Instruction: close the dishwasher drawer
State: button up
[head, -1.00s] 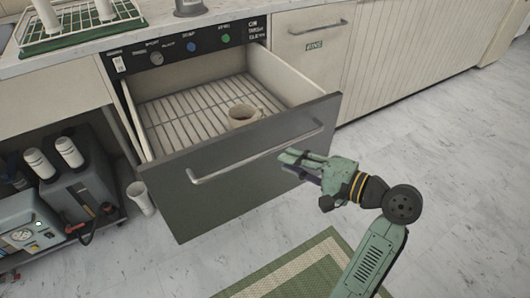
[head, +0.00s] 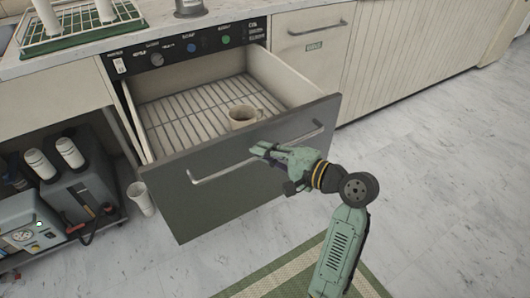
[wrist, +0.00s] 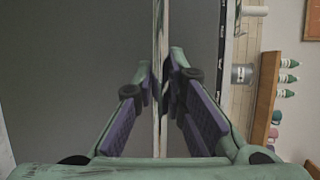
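The dishwasher drawer (head: 225,185) is pulled out, with a dark grey front and a pale wire rack inside. Its metal bar handle (head: 210,176) runs across the front. My gripper (head: 262,150) is at the drawer front, over the middle of the handle, and hides part of it. In the wrist view, the gripper's fingers (wrist: 161,72) are slightly apart, one on each side of a thin pale bar, which looks like the handle (wrist: 160,30). I cannot tell whether they touch it. A cream mug (head: 243,117) stands in the rack near the front.
The control panel (head: 185,46) and counter (head: 240,10) are above the drawer. A white cup (head: 140,198) is on the floor left of the drawer. A grey machine (head: 88,183) sits on a low shelf. A green mat (head: 283,272) lies below my arm. The floor at right is clear.

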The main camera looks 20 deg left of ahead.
grip_shut()
dwell(0.3)
